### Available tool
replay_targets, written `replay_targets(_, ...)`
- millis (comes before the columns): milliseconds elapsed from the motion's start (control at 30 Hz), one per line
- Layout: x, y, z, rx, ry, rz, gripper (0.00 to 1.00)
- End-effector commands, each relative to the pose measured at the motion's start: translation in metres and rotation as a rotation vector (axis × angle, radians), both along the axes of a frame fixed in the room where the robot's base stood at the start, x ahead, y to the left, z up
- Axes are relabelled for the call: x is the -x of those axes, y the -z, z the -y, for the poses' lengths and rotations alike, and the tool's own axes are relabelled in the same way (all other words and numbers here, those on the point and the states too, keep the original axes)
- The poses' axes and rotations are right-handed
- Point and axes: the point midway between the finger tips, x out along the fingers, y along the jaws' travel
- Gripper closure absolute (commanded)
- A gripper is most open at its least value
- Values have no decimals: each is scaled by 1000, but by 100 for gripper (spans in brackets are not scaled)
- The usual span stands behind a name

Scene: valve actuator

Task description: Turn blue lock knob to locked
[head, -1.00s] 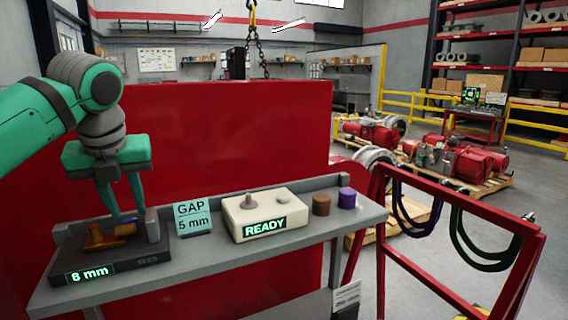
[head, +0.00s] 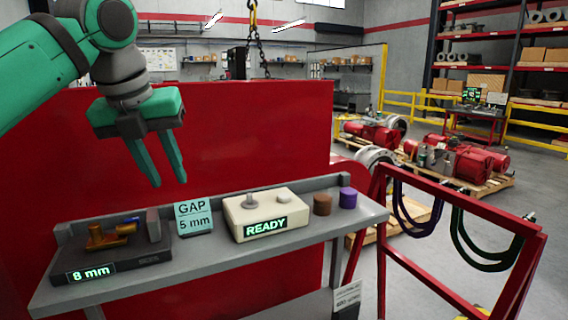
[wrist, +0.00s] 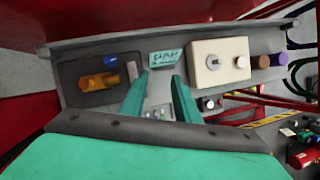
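The blue lock knob (head: 129,220) is a small blue piece on the brass-orange fitting (head: 108,238), which sits on a dark grey base at the left end of the shelf. The knob also shows in the wrist view (wrist: 112,61), at upper left. The base's display (head: 91,273) reads "8 mm". My gripper (head: 168,184) is raised above and to the right of the fitting, clear of it, with its green fingers apart and nothing between them. In the wrist view the fingers (wrist: 163,76) point toward the sign. The knob's exact angle is too small to tell.
A sign (head: 193,218) reads "GAP 5 mm". Right of it are a cream box (head: 289,209) showing "READY", a brown cylinder (head: 322,204) and a purple cylinder (head: 348,198). A red wall (head: 240,130) stands behind the shelf (head: 215,257). A red rail stands at right.

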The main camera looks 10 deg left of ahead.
Motion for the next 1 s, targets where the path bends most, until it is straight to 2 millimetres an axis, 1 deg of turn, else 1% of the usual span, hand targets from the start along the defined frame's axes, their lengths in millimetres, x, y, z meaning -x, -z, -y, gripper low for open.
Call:
replay_targets(100, -6, 0, 21, 29, 73, 12, 71)
replay_targets(500, -15, -2, 84, 118, 301, 54, 71)
replay_targets(1000, -14, -11, 168, 242, 603, 121, 71)
